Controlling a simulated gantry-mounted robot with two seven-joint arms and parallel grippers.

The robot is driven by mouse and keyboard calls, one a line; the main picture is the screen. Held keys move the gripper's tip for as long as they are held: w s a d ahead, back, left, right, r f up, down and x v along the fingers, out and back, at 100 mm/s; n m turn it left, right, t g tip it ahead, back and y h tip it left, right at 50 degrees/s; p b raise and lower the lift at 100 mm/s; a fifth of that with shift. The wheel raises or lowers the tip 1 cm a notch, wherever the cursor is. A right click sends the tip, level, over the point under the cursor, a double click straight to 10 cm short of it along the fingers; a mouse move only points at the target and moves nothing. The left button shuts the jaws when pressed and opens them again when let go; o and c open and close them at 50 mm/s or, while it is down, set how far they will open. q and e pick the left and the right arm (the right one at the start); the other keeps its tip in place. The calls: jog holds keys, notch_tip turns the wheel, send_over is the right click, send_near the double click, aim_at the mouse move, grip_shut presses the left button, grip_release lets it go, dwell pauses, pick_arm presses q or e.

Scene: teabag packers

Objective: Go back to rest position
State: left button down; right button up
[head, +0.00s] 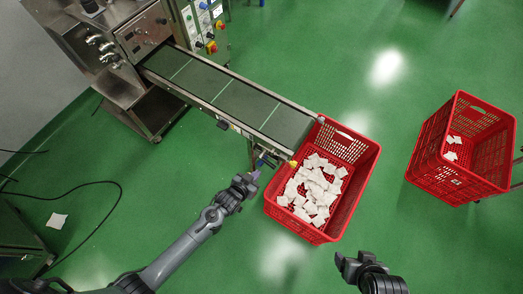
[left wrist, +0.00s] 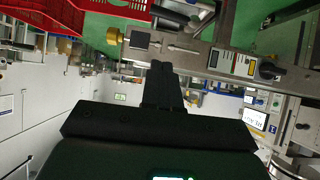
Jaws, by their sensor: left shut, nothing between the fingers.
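My left gripper (head: 246,184) is in the middle of the head view, left of the near red crate and below the end of the conveyor. It is shut and empty. In the left wrist view its closed fingers (left wrist: 160,75) point up toward the conveyor frame. My right gripper (head: 352,262) is at the bottom of the head view, below the near crate. Its fingers look apart, with nothing between them.
The near red crate (head: 368,165) holds many white teabags (head: 315,188) under the conveyor belt (head: 230,97). A second red crate (head: 425,158) at the right holds a few. A white packet (head: 57,221) and cable lie on the left floor. Green floor (head: 300,50) is open beyond.

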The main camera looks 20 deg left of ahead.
pick_arm(q)
jog(key=s+f, duration=0.3)
jog(key=s, duration=0.2)
jog(key=s+a+r+g+y, duration=0.1)
jog(key=s+a+r+g, duration=0.25)
jog(key=s+r, duration=0.55)
jog(key=s+a+r+g+y, duration=0.2)
jog(key=s+a+r+g, duration=0.3)
jog(key=r, duration=0.9)
notch_tip(320, 180, up, 30)
jog(key=s+f+t+p, duration=0.1)
jog(key=p, duration=2.9)
notch_tip(320, 180, down, 72)
jog(key=b, duration=7.2)
jog(key=shift+s+d+n, duration=0.2)
jog(key=shift+d+n, duration=0.1)
jog(key=shift+d, duration=0.1)
jog(key=shift+r, duration=0.1)
notch_tip(320, 180, up, 72)
jog(key=p, duration=7.1)
jog(key=shift+f, duration=0.25)
